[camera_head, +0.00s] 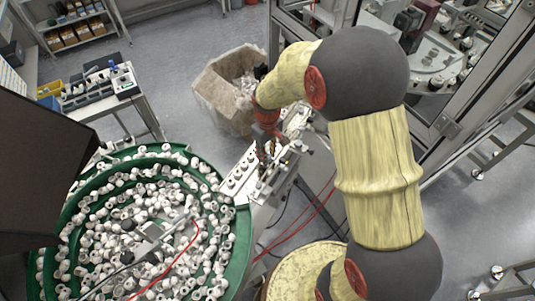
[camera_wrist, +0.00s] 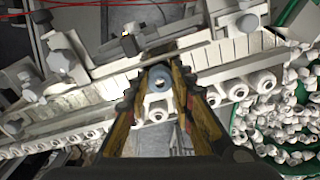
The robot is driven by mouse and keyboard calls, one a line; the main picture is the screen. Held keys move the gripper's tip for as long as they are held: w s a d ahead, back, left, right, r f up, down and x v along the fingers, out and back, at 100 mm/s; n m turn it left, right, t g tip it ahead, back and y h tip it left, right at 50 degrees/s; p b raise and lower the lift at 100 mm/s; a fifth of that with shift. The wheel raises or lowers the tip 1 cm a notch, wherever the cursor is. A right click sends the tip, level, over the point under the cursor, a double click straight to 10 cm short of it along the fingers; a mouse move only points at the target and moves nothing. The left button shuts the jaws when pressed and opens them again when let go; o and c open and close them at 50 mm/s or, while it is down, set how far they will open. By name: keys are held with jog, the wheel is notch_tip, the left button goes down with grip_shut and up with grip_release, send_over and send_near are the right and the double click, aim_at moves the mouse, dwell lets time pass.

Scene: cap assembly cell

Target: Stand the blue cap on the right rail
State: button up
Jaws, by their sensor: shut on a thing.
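The blue cap (camera_wrist: 160,78) looks grey-blue and round, with a hole in its middle, in the wrist view. My gripper (camera_wrist: 161,72) is shut on it, one finger on each side. The cap is over the pale rail assembly (camera_wrist: 105,88); whether it touches a rail cannot be told. In the head view my gripper (camera_head: 266,152) is over the rail assembly (camera_head: 250,190), and the cap cannot be made out there. A row of white caps (camera_wrist: 238,92) lies along one rail, on the near side of the blue cap in the wrist view. Which rail is the right one is unclear.
A green feeder bowl (camera_head: 240,250) full of white caps stands left of the rails. Knobs and brackets (camera_wrist: 60,62) rise beside the rails. A bin (camera_head: 215,95) stands behind. A framed machine (camera_head: 450,125) is at the right.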

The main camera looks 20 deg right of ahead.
jog(key=shift+f, duration=0.1)
jog(key=shift+f, duration=0.25)
jog(key=shift+s+f+b, duration=0.25)
jog(key=shift+f+b, duration=0.05)
jog(key=shift+b, duration=0.15)
jog(key=o, duration=0.6)
jog(key=shift+f, duration=0.2)
jog(key=shift+w+r, duration=0.1)
jog(key=shift+r, duration=0.05)
